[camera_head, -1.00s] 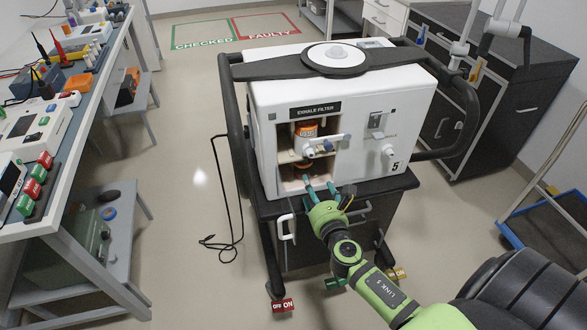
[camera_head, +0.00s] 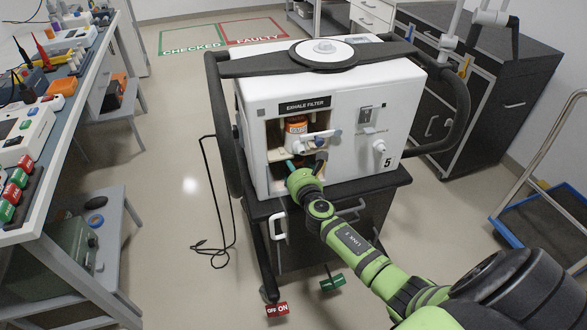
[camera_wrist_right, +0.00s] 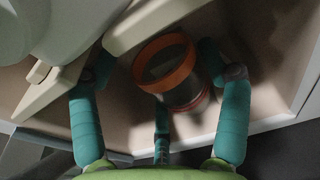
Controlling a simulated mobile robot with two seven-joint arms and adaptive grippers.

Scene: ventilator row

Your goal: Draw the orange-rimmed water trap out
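The orange-rimmed water trap (camera_wrist_right: 167,62) shows in the right wrist view as a clear cup with orange rims, inside the lower part of the ventilator's recess. My right gripper (camera_wrist_right: 157,66) has its teal fingers spread on both sides of it. A gap shows at the left finger; the right fingertip is close to the rim, and I cannot tell if it touches. In the head view my right gripper (camera_head: 293,164) reaches into the bottom of the recess below the exhale filter (camera_head: 297,126) and hides the trap. My left gripper is out of view.
The white ventilator (camera_head: 360,100) stands on a dark cart with side rails. A white fitting (camera_head: 301,146) and shelf sit just above my gripper. A workbench (camera_head: 58,165) is at the left, a blue-edged trolley (camera_head: 540,230) at the right. Floor left of the cart is mostly clear.

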